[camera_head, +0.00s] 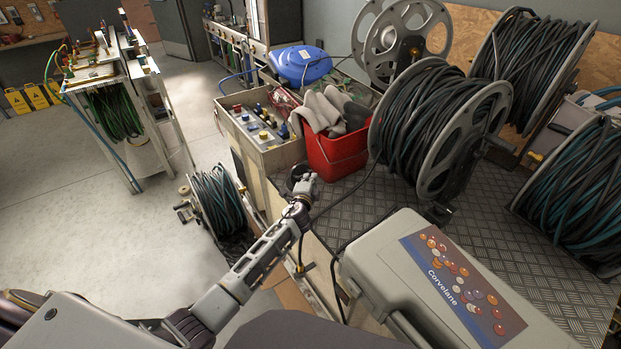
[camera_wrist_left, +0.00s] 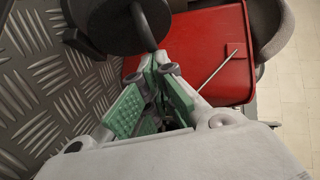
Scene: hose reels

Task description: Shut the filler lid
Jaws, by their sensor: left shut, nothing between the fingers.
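A dark round disc (camera_wrist_left: 118,18) with a black stalk shows at the top of the left wrist view, just beyond my fingers. It may be the filler lid, but I cannot tell for sure or read its angle. In the head view a small dark rounded part (camera_head: 297,173) sits right at my left gripper (camera_head: 305,184), mostly hidden by it. My left gripper, with green finger pads, also shows in the left wrist view (camera_wrist_left: 160,85). It is shut and empty. I cannot tell whether it touches the disc. My right gripper is not in view.
A red bucket (camera_head: 342,154) with gloves stands just beyond my left gripper. A crate (camera_head: 279,153) of small parts is behind. Hose reels (camera_head: 440,125) stand to the right on checker plate (camera_head: 385,200). A grey case (camera_head: 420,285) lies in front.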

